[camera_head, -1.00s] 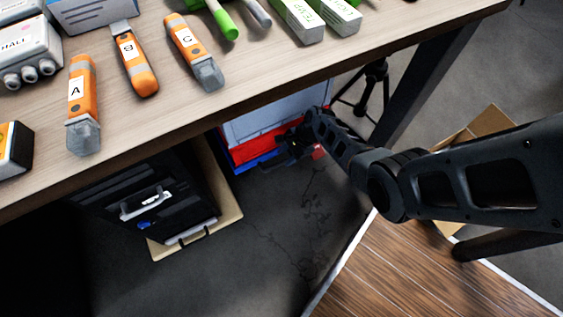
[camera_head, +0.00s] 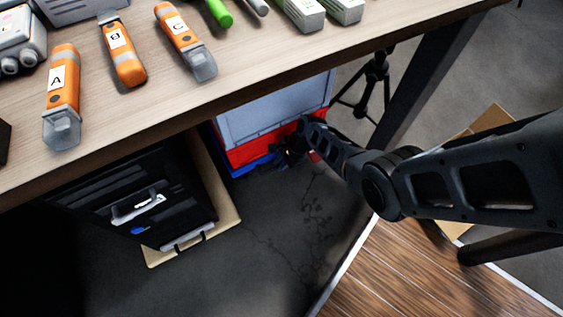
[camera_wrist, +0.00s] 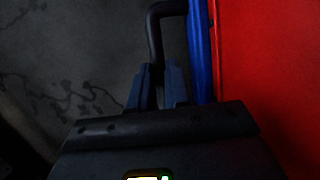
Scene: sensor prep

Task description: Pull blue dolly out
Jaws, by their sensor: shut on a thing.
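The blue dolly (camera_head: 239,171) lies low on the floor under the table, beneath a red crate (camera_head: 250,152) with a grey top. In the wrist view the dolly's blue edge (camera_wrist: 201,50) runs beside the red crate wall (camera_wrist: 268,70). A dark bent handle (camera_wrist: 155,30) stands out from that edge. My gripper (camera_wrist: 158,88) is shut on the handle, with a finger on each side of it. In the head view my gripper (camera_head: 287,156) is small and dark at the crate's front, so its grip is hard to see there.
A black case (camera_head: 150,195) on a tan board (camera_head: 225,205) stands left of the crate under the table (camera_head: 215,105). A table leg (camera_head: 425,80) and a black tripod (camera_head: 375,85) are at right. Dark floor (camera_head: 275,225) in front is clear. A cardboard box (camera_head: 480,120) lies at right.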

